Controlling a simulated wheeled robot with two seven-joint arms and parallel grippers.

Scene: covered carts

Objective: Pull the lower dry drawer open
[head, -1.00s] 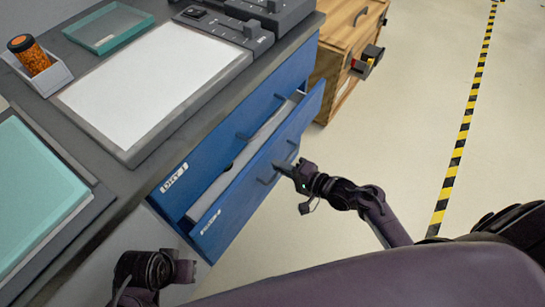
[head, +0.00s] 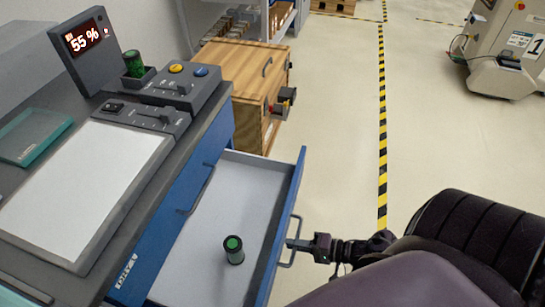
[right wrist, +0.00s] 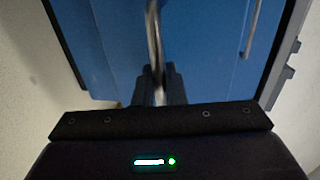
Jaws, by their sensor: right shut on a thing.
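The lower drawer (head: 281,222) is blue with a pale inside and stands pulled well out of the blue cabinet (head: 160,215) in the head view. My right gripper (head: 294,244) is shut on the drawer's metal handle (head: 290,256) at its front. In the right wrist view the handle bar (right wrist: 153,40) runs between the fingers of my right gripper (right wrist: 158,88), with the blue drawer front (right wrist: 205,60) behind. My left gripper is not in view.
A dark canister with a green top (head: 234,250) stands inside the drawer. The upper handle (head: 196,188) is on the cabinet face. A wooden cabinet (head: 255,85) stands beyond. Floor right of the drawer is clear up to the yellow-black tape (head: 382,150).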

